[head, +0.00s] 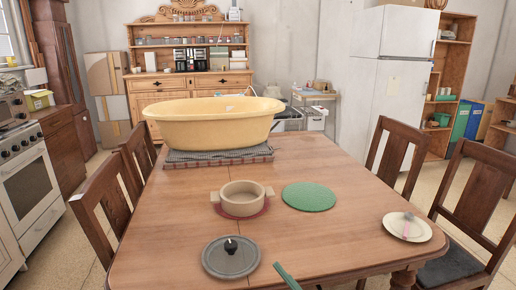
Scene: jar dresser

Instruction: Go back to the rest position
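Neither my left nor my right gripper shows in the head view, and no part of my arms is seen. The wooden dining table (172,222) fills the space ahead of me. On it a beige two-handled pot (242,198) stands on a dark red round mat (218,211). A grey round lid (231,257) with a black knob lies nearer to me.
A large yellow tub (215,122) stands on a grey mat at the table's far end. A green round mat (308,197) is bare. A plate (407,227) lies at right, and a green handle-like item (287,276) at the near edge. Chairs flank the table.

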